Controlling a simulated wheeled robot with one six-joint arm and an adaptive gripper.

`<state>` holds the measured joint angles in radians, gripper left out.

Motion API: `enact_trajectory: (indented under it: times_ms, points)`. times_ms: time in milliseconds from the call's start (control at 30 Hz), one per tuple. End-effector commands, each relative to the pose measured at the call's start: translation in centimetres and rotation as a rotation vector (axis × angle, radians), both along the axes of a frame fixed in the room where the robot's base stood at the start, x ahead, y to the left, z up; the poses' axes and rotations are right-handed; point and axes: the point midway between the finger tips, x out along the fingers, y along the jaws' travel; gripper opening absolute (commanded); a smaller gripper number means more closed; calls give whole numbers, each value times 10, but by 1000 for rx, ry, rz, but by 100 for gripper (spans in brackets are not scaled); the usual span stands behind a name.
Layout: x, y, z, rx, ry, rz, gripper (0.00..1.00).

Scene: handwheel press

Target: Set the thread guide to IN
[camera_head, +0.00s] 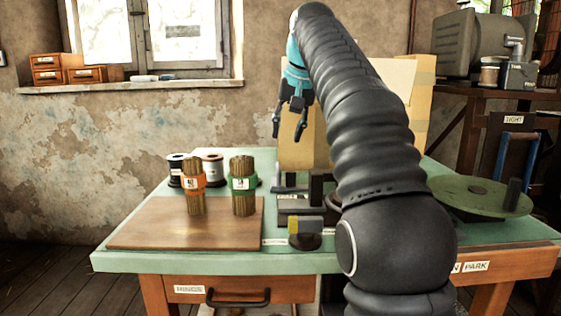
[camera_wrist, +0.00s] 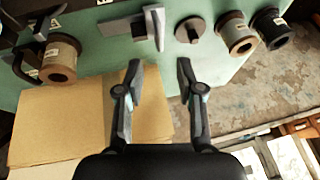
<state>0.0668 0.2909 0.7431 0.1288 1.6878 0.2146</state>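I cannot tell for sure which part is the thread guide. A dark round base with a grey and yellow block (camera_head: 306,228) stands near the table's front edge, with small unreadable labels beside it. Behind it is a dark bracket assembly (camera_head: 300,206), partly hidden by my arm. At the front right edge a label reads PARK (camera_head: 476,266); the label left of it ends in N and is partly covered by my arm. My gripper (camera_head: 287,134) is open and empty, high above the table's back. The wrist view shows its parted fingers (camera_wrist: 160,64), a grey bracket (camera_wrist: 145,30) and a round dark knob (camera_wrist: 189,31) beyond them.
A wooden board (camera_head: 150,235) holds two banded bundles (camera_head: 193,190), (camera_head: 243,188) at left. Spools (camera_head: 213,170) stand behind them. A green disc (camera_head: 480,196) lies at right. My arm hides the table's middle right.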

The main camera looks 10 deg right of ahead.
Motion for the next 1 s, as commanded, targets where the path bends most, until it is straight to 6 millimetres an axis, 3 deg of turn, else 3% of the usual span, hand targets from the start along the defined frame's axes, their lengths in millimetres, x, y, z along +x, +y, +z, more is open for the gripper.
enact_trajectory:
  times_ms: [500,1000]
  points:
    - [33,7,-75,0,1,-2,37]
    - [38,8,-86,0,-1,-2,37]
